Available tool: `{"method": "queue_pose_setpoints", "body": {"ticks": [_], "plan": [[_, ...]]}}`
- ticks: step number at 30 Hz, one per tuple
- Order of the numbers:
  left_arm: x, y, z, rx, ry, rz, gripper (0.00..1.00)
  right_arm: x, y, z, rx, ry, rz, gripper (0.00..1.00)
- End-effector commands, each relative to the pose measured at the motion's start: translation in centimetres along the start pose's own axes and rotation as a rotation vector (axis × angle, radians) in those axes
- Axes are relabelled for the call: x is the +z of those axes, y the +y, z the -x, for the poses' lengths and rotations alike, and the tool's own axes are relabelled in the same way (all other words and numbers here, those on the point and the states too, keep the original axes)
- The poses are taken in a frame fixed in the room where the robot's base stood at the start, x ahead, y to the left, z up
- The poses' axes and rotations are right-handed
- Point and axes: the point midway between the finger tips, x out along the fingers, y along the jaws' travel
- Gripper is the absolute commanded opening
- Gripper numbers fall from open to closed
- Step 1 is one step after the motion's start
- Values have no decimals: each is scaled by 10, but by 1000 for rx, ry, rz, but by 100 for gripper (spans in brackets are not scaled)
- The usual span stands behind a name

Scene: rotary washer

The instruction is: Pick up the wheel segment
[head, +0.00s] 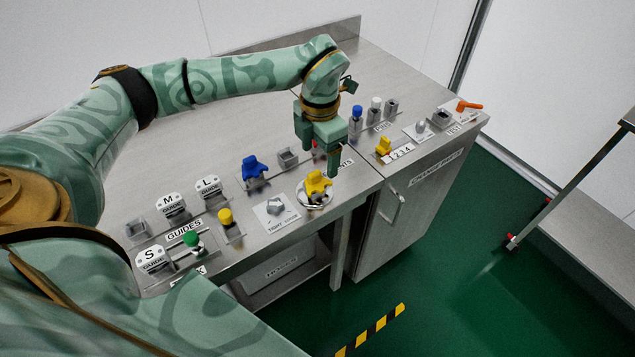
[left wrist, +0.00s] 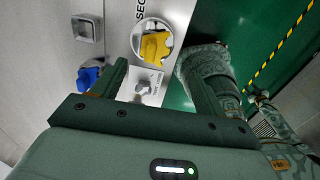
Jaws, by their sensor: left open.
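A yellow wheel segment (head: 317,184) sits on a round metal plate (head: 314,203) near the bench's front edge; it also shows in the left wrist view (left wrist: 155,45). A blue segment (head: 254,168) stands on its holder to the left. A red segment (head: 316,150) is mostly hidden behind my left gripper. My left gripper (head: 321,160) points down just behind and above the yellow segment, open and empty. In the left wrist view the yellow segment appears beyond the gap between its fingers (left wrist: 155,68), apart from them. My right gripper is not in view.
An empty grey holder (head: 288,158) stands beside the blue segment, and a grey lock knob (head: 275,206) in front. White guides (head: 172,205) and a yellow knob (head: 226,217) stand at left. Several blue, white and grey parts (head: 375,106) are behind right. The rear bench top is clear.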

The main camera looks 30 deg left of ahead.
Motion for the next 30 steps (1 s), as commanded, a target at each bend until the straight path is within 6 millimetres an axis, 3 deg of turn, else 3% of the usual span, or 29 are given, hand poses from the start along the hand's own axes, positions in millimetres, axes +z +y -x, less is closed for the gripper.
{"method": "queue_pose_setpoints", "body": {"ticks": [3, 9, 16, 26, 30], "plan": [[0, 0, -23, -2, 2, 0, 73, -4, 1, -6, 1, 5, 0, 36], [0, 1, -38, -2, -1, 0, 73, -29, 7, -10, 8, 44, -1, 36], [-4, 7, -76, -3, 2, -1, 73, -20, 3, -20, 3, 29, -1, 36], [-3, 7, -83, -1, -2, -1, 73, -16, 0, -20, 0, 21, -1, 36], [-3, 7, -83, -1, -2, -1, 34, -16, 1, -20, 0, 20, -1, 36]]}}
